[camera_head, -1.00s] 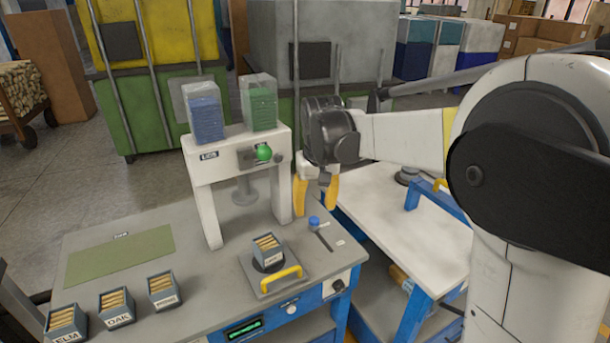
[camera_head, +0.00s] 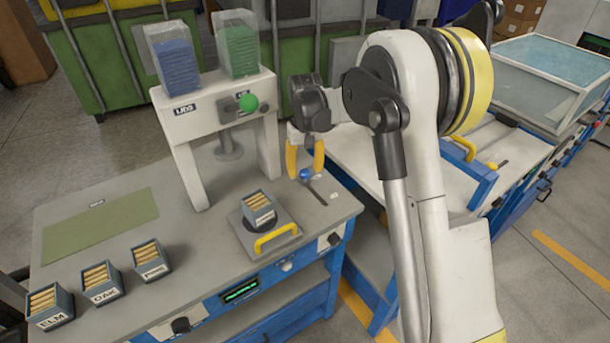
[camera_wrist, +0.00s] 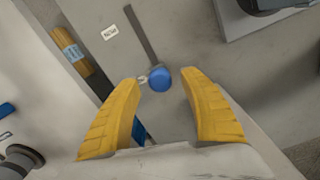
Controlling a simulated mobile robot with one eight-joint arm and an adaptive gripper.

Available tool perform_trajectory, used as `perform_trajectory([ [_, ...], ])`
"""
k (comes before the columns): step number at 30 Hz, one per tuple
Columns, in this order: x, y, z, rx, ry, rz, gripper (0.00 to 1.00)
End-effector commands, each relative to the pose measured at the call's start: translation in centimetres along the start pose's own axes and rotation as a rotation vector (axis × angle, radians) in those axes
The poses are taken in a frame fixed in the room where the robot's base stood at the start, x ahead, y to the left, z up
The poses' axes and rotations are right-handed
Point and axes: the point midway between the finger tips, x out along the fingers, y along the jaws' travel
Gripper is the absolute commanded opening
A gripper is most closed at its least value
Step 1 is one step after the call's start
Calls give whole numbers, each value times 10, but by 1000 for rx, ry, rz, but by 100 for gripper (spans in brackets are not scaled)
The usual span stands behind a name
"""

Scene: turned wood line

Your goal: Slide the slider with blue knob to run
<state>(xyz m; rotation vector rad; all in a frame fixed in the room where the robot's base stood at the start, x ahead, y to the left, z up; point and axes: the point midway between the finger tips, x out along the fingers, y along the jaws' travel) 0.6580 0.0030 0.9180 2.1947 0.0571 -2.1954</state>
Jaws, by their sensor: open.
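The slider's blue knob (camera_head: 305,174) stands at the back end of a dark slot (camera_head: 318,190) near the right edge of the grey bench. In the wrist view the blue knob (camera_wrist: 160,79) sits at the near end of the slot (camera_wrist: 142,35). A small white label (camera_head: 334,195) lies beside the slot's other end; it also shows in the wrist view (camera_wrist: 110,32), its text too small to read surely. My gripper (camera_head: 305,172) is above the knob, its yellow fingers apart. In the wrist view my gripper (camera_wrist: 164,88) has the knob between and slightly beyond its fingertips, with no visible contact.
A white press frame (camera_head: 215,110) with a green knob (camera_head: 249,102) stands left of my gripper. A crate of sticks (camera_head: 259,210) sits on a plate with a yellow handle (camera_head: 276,238). Labelled crates (camera_head: 103,284) stand front left. A white-topped bench adjoins at right.

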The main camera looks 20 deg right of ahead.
Motion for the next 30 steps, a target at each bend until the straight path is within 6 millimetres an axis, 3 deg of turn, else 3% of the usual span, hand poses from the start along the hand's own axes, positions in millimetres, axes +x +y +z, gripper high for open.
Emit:
perform_trajectory([
  [3,8,0,0,0,0,0,51],
  [12,9,0,0,0,0,0,50],
  [17,9,0,0,0,0,0,1],
  [23,9,2,6,1,0,0,0],
  [30,8,16,59,2,0,0,0],
])
